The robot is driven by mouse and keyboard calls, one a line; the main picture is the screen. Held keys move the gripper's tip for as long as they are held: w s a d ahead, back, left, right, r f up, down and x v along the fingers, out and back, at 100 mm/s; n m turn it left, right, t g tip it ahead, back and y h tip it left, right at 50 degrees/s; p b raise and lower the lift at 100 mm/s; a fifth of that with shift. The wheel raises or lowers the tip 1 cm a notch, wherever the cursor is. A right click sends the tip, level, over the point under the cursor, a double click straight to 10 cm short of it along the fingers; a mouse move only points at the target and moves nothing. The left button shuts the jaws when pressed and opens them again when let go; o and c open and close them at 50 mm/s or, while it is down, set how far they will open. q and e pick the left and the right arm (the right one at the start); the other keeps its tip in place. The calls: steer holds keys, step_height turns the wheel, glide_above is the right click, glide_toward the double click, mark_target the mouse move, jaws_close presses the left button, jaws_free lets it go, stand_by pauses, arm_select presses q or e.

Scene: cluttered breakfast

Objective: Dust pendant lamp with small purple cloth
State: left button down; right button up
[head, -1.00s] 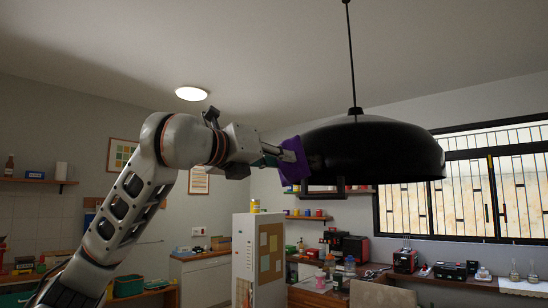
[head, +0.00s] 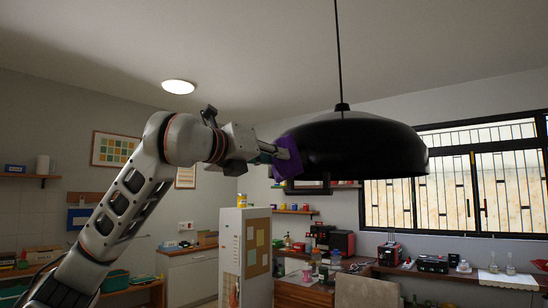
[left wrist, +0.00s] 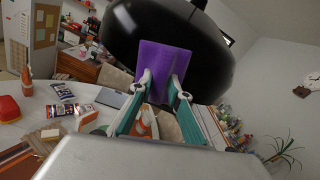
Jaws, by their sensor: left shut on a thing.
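The black dome-shaped pendant lamp (head: 355,146) hangs on a thin cord at the upper right of the head view. My left gripper (head: 278,156) reaches in from the left and is shut on the small purple cloth (head: 288,160). The cloth is at the lamp's left side and looks to be against it. In the left wrist view, the cloth (left wrist: 163,66) stands spread between the fingertips of my left gripper (left wrist: 162,84), with the dark lamp (left wrist: 120,30) right behind it. The exact contact is hidden. My right gripper is not in view.
In the head view, a white cabinet (head: 232,260) and a barred window (head: 470,185) stand farther back. The air around the lamp is clear.

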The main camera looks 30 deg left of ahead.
mark_target(297, 157)
arm_select(q)
steer(key=shift+w+d, duration=0.1)
steer(key=shift+w, duration=0.9)
steer(key=shift+d, duration=0.1)
stand_by(0.3)
steer(key=shift+s+d+p, duration=0.15)
steer(key=shift+d, duration=0.75)
steer(key=shift+s+d+p, duration=0.1)
steer(key=shift+d+p, duration=0.05)
steer(key=shift+d, duration=0.7)
steer(key=shift+w+d, duration=0.1)
steer(key=shift+d, duration=0.05)
steer(key=shift+w+a, duration=0.15)
steer(key=shift+a, duration=0.9)
steer(key=shift+w+a, duration=0.1)
steer(key=shift+a, duration=0.95)
